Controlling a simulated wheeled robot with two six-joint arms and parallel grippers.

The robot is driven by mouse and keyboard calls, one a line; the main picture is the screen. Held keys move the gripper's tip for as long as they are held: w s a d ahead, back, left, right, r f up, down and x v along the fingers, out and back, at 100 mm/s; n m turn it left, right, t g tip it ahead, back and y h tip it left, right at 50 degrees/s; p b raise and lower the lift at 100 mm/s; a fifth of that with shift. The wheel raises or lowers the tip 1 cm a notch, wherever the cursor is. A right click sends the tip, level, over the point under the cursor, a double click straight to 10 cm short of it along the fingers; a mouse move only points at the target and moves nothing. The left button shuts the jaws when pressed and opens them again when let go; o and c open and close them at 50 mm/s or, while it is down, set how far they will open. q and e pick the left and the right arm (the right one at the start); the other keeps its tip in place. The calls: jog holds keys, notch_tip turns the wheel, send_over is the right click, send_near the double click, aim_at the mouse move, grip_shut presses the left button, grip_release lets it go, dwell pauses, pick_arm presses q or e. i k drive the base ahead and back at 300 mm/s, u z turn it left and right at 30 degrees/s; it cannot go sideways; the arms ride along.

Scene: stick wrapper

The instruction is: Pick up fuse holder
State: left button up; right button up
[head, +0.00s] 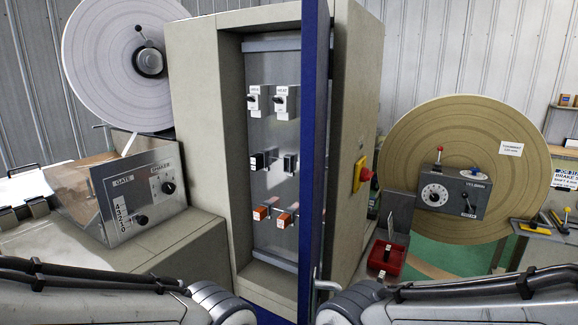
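I cannot tell for sure which part is the fuse holder. Inside the open cabinet (207,150), small parts sit on a grey back panel (285,185). They are two white blocks with dark levers, a left one (254,100) and a right one (281,101), black blocks (262,161) below, and orange blocks (261,213) at the bottom. A red tray (388,258) to the right of the cabinet holds small pale pieces that are too small to identify. My two arms show at the bottom left and bottom right, but neither gripper is visible.
The blue cabinet door (315,130) stands open edge-on, right of the panel. A gate control box (140,205) is on the left, below a white reel (118,55). A tan disc (455,130) with a grey control box (452,194) is on the right.

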aim_at(381, 276)
jog(key=z, duration=0.6)
jog(key=k, duration=0.6)
jog(key=z, duration=0.6)
jog(key=i, duration=0.5)
jog(key=z, duration=0.55)
jog(key=i, duration=1.4)
jog(key=u, duration=0.95)
jog(key=i, duration=0.4)
jog(key=u, duration=0.45)
